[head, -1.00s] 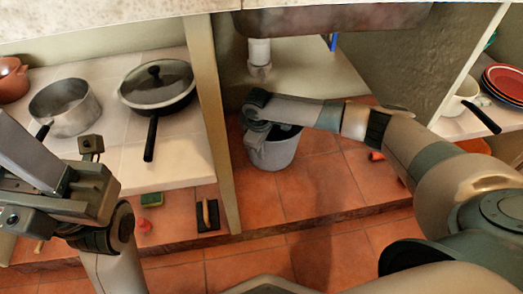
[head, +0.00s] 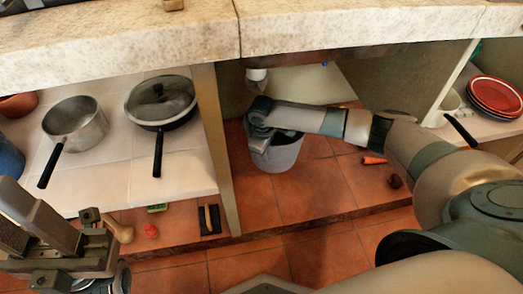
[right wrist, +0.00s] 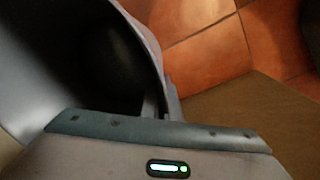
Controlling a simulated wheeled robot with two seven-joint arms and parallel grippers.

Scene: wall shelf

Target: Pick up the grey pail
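The grey pail (head: 283,154) stands on the terracotta floor under the counter, right of an upright partition. My right gripper (head: 259,144) points down at the pail's left rim. In the right wrist view its fingers (right wrist: 161,105) sit on either side of the pail's wall (right wrist: 143,45), close together, and look shut on it. The pail's dark inside shows there; the fingertips are partly hidden. My left gripper (head: 67,248) is at the lower left of the head view, empty, its fingers apart.
A lidded pan (head: 160,103) and a saucepan (head: 75,124) stand on the left shelf. The counter (head: 350,25) overhangs the pail, with a pipe (head: 256,75) behind. An orange object (head: 374,160) lies to the right. Red plates (head: 495,96) are at far right.

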